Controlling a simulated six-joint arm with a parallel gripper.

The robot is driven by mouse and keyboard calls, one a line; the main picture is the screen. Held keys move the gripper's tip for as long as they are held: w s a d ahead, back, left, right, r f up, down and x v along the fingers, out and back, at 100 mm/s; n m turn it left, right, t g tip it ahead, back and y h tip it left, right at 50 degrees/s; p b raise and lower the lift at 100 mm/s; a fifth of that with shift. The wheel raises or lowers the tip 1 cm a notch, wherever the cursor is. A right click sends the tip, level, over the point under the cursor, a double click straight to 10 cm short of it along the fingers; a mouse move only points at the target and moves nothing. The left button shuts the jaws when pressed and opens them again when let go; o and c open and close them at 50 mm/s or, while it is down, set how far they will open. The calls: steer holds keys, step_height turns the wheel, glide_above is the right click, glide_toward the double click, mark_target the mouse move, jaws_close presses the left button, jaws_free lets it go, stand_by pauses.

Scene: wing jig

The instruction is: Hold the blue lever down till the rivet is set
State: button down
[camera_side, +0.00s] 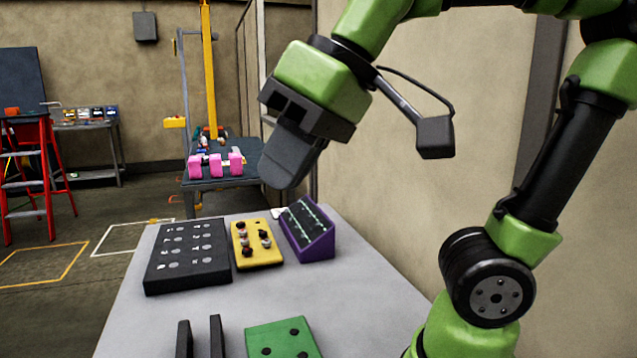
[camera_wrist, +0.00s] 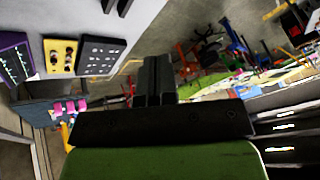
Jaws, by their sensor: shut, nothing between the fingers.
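My gripper (camera_side: 287,165) is shut and empty, raised in the air above the far side of the grey table. Its closed dark fingers also show in the wrist view (camera_wrist: 158,78), with nothing between them. I cannot make out a blue lever or a rivet in either view. On a dark bench (camera_side: 215,182) behind the table stand pink fixtures (camera_side: 217,165), well apart from my gripper; they also show in the wrist view (camera_wrist: 70,108).
The grey table (camera_side: 300,290) bears a black board (camera_side: 187,272) with silver discs, a yellow block (camera_side: 256,257) with knobs, a purple rack (camera_side: 318,244), a green block (camera_side: 283,340) and black uprights (camera_side: 216,338). A yellow post (camera_side: 209,70) rises at the back bench. A red stepladder (camera_side: 30,170) stands left.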

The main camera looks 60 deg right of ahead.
steer(key=s+d+f+m, duration=0.1)
steer(key=s+d+f+m+t, duration=0.1)
steer(key=shift+d+f, duration=0.3)
steer(key=shift+d, duration=0.05)
steer(key=shift+s+d+f+m+t+h, duration=0.2)
steer(key=shift+s+d+f+m+h, duration=0.05)
steer(key=shift+s+d+f+m, duration=0.3)
steer(key=shift+s+d+f+m+t+h, duration=0.25)
steer(key=shift+s+d+f+m, duration=0.15)
steer(key=shift+f, duration=0.25)
